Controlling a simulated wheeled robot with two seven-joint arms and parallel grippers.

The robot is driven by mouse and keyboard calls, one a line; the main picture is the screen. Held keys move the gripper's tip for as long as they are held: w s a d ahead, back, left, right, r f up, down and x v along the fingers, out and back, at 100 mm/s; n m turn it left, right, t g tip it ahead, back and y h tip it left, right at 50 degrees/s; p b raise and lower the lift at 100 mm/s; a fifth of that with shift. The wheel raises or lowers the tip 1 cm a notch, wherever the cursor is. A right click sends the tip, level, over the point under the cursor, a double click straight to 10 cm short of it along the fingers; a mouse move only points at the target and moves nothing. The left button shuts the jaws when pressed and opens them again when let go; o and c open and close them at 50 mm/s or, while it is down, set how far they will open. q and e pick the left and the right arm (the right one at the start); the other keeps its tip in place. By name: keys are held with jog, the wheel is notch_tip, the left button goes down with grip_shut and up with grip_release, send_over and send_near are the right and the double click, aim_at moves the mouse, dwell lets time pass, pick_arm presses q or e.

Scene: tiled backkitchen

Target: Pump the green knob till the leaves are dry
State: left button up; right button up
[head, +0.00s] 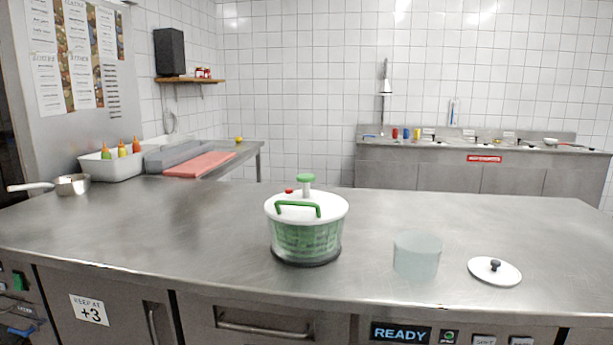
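A salad spinner (306,240) stands upright on the steel counter, near the middle of the head view. It has a clear bowl with a green basket or leaves showing through, and a white lid (335,206) on top. The green knob (306,178) stands up on a pale stem at the lid's centre. A green handle (298,206) and a small red button (289,191) are also on the lid. How wet the leaves are cannot be made out. Neither of my grippers is in view.
On the steel counter (180,225), a frosted container (416,255) stands right of the spinner, beside a white lid with a black knob (495,272). A saucepan (72,184) and a white bin of bottles (112,168) are at left. The counter around the spinner's left is clear.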

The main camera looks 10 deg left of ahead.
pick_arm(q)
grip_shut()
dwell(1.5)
